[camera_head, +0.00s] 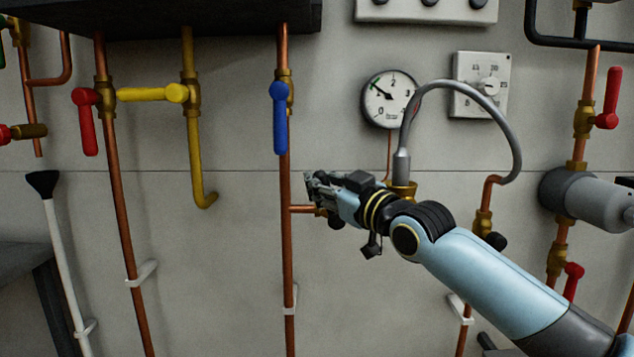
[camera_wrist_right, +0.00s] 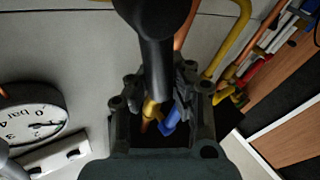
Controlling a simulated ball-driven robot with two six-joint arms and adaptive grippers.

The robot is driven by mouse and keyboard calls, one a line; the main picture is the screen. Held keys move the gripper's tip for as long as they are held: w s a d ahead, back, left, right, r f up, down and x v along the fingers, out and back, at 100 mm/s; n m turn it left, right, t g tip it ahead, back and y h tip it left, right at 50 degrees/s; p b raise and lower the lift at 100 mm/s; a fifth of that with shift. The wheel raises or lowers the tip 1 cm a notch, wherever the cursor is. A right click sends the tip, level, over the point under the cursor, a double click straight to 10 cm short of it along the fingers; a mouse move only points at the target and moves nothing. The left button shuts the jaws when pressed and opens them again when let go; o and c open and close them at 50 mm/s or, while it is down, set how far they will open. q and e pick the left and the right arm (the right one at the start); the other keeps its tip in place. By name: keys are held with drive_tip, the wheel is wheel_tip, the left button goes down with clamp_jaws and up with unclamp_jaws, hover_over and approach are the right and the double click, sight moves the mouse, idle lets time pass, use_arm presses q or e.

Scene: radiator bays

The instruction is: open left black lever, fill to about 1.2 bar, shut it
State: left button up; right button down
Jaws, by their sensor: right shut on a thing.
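The left black lever (camera_wrist_right: 155,40) shows large and dark in the right wrist view, between the two fingers of my right gripper (camera_wrist_right: 157,88). In the head view my right gripper (camera_head: 318,192) is at the short copper branch and brass fitting, and it hides most of the lever there. It is shut on the lever; whether the valve is open or shut I cannot tell. The round pressure gauge (camera_head: 389,99) stands above right of it, with its needle pointing upper left, near 1. It also shows in the wrist view (camera_wrist_right: 32,122). My left gripper is not in view.
A grey braided hose (camera_head: 462,86) loops from beside my right wrist to a right-hand pipe with another black lever (camera_head: 496,241). A blue lever (camera_head: 279,117) hangs just above my gripper. Yellow (camera_head: 150,94) and red (camera_head: 86,120) levers are at left. A thermostat dial (camera_head: 481,85) is beside the gauge.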

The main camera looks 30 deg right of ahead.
drive_tip(key=m+t+p, duration=0.1)
drive_tip(key=s+d+m+p, duration=0.1)
drive_tip(key=p, duration=0.1)
drive_tip(key=shift+d+r+m+t+h, duration=0.3)
drive_tip(key=shift+r+t, duration=0.05)
drive_tip(key=shift+t, duration=0.05)
drive_tip(key=shift+s+d+f+m+t+h+p, duration=0.15)
drive_tip(key=shift+s+d+m+t+h+p, duration=0.2)
drive_tip(key=shift+m+p, duration=0.45)
drive_tip(key=shift+w, duration=0.1)
drive_tip(key=c, duration=1.1)
unclamp_jaws()
drive_tip(key=shift+d, duration=0.1)
drive_tip(key=v, duration=1.2)
drive_tip(key=shift+f, duration=0.1)
